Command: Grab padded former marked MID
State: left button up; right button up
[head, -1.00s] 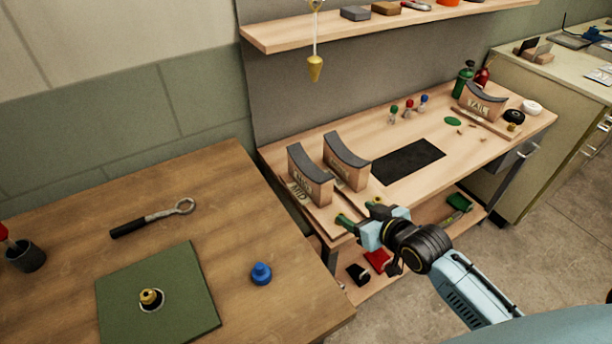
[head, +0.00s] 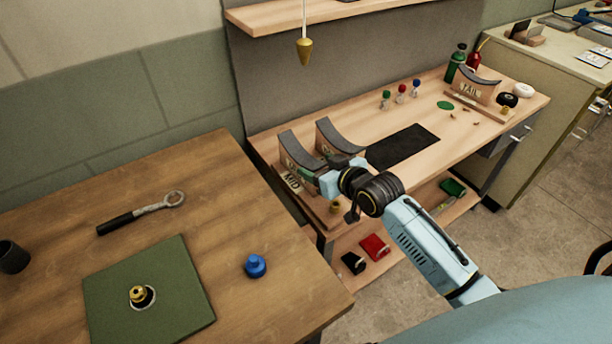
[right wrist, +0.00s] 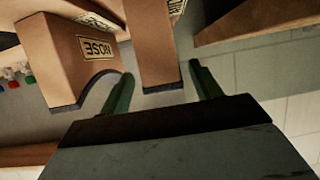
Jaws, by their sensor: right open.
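The MID padded former (head: 290,150), a tan block with a dark curved pad on top, stands at the left end of the workbench by a MID label (head: 291,183). My right gripper (head: 318,172) is at its near end, partly covering it in the head view. In the right wrist view, my open right gripper (right wrist: 161,72) has one green finger on each side of this former (right wrist: 155,40); I cannot tell whether they touch it. The similar NOSE former (right wrist: 85,50) stands beside it, also in the head view (head: 332,130). My left gripper is not in view.
The TAIL former (head: 474,90) stands at the bench's far right. A dark mat (head: 402,147) lies mid-bench, with small coloured bottles (head: 401,92) behind. A yellow plumb bob (head: 304,50) hangs above. A wooden table (head: 150,175) adjoins at left.

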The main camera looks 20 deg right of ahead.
aim_at(311, 162)
jog(key=x, duration=0.3)
jog(key=shift+s+a, duration=0.1)
jog(key=shift+a, duration=0.05)
jog(key=shift+w+f+b, duration=0.15)
jog(key=shift+w+b, duration=0.15)
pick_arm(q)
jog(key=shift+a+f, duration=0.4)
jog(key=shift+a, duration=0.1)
pick_arm(e)
grip_shut()
jog(key=shift+w+r, duration=0.1)
jog(key=shift+r, duration=0.1)
